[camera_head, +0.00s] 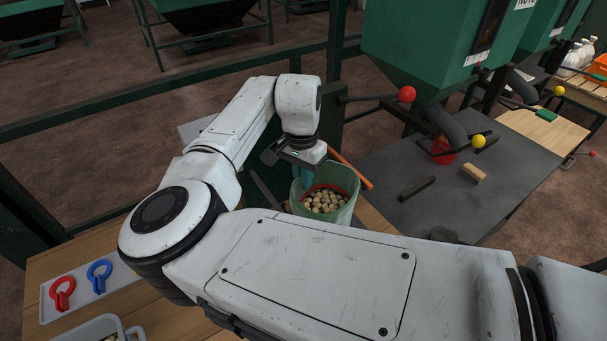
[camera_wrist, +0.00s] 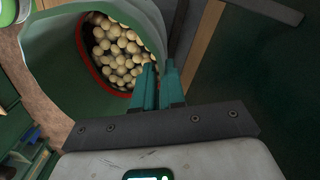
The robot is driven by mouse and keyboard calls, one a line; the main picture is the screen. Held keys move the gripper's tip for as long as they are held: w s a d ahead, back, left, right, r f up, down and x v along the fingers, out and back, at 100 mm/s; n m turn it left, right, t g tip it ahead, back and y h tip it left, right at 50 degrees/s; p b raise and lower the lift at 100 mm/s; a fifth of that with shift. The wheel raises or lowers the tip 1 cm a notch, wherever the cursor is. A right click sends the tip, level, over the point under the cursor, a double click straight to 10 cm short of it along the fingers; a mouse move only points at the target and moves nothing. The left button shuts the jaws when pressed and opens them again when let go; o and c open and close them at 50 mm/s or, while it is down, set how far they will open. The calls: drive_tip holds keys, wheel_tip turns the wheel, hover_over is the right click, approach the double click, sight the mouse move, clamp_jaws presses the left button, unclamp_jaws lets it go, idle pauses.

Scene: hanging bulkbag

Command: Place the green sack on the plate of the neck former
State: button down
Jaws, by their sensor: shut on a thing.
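The green sack (camera_head: 346,214) is pale green, open at the top and filled with round tan pieces, with a red band inside its mouth. It is in the middle of the head view and fills the upper left of the wrist view (camera_wrist: 58,45). My gripper (camera_head: 301,172) is at its far-left rim, pointing down. In the wrist view the teal fingers (camera_wrist: 158,85) are shut on the sack's wall. Whether the sack's bottom rests on anything is hidden by my arm. I cannot clearly make out the neck former or its plate.
A dark bench (camera_head: 445,185) at right carries a dark bar (camera_head: 417,188) and a tan block (camera_head: 473,173). A green hopper (camera_head: 430,45) stands above it. A wooden table (camera_head: 85,255) at left holds a tray with red (camera_head: 62,293) and blue (camera_head: 99,275) clips. An orange bar (camera_head: 350,169) lies behind the sack.

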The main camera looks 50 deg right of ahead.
drive_tip(key=shift+f, duration=0.25)
drive_tip(key=c, duration=1.2)
unclamp_jaws()
wheel_tip(320, 180, up, 12)
drive_tip(key=b, duration=0.2)
drive_tip(key=shift+w, duration=0.2)
